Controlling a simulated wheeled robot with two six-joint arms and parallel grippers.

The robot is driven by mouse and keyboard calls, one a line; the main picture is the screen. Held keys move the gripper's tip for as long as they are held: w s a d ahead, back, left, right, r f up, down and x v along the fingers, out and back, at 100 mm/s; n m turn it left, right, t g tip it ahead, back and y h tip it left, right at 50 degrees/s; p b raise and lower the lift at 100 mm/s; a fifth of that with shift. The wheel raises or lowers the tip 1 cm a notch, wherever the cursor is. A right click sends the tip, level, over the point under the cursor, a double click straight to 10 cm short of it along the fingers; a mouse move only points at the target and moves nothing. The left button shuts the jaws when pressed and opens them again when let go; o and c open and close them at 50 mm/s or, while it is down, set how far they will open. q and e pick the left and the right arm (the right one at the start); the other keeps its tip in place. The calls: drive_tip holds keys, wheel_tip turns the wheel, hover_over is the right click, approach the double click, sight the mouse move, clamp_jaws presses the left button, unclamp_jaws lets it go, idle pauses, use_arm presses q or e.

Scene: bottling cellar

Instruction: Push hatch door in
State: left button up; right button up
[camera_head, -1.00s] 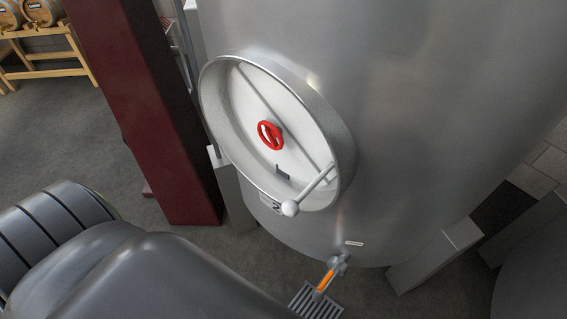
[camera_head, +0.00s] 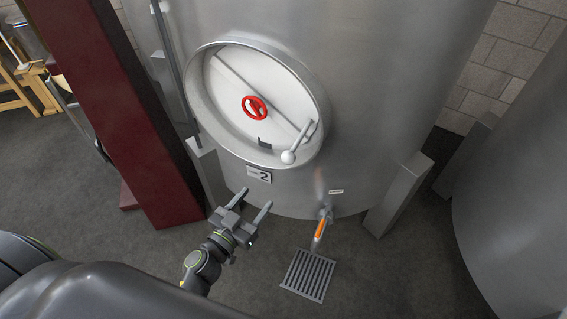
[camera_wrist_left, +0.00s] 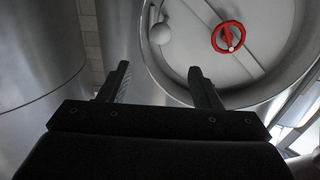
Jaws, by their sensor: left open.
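The round white hatch door (camera_head: 228,98) sits inside a raised steel ring (camera_head: 325,106) on the front of a large steel tank. A red handwheel (camera_head: 254,107) is at its middle. A lever with a ball end (camera_head: 288,157) lies at its lower right edge. I cannot tell whether the door is fully seated. My left gripper (camera_head: 256,200) is open and empty, below the hatch and apart from it. In the left wrist view the open fingers (camera_wrist_left: 158,82) point toward the tank, with the handwheel (camera_wrist_left: 228,37) and the lever ball (camera_wrist_left: 160,34) beyond them. My right gripper is not in view.
A dark red post (camera_head: 120,110) stands left of the tank (camera_head: 400,70). A tap with an orange handle (camera_head: 320,228) sticks out low on the tank above a floor grate (camera_head: 308,275). A second tank (camera_head: 520,210) stands at the right. Grey floor is open in front.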

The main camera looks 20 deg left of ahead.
sight(287, 158)
use_arm(q)
drive_tip(key=b+x, duration=0.1)
drive_tip(key=x, duration=1.6)
drive_tip(key=shift+w+f, duration=0.15)
drive_tip(key=shift+c, duration=0.5)
drive_tip(key=shift+a, duration=0.1)
clamp_jaws()
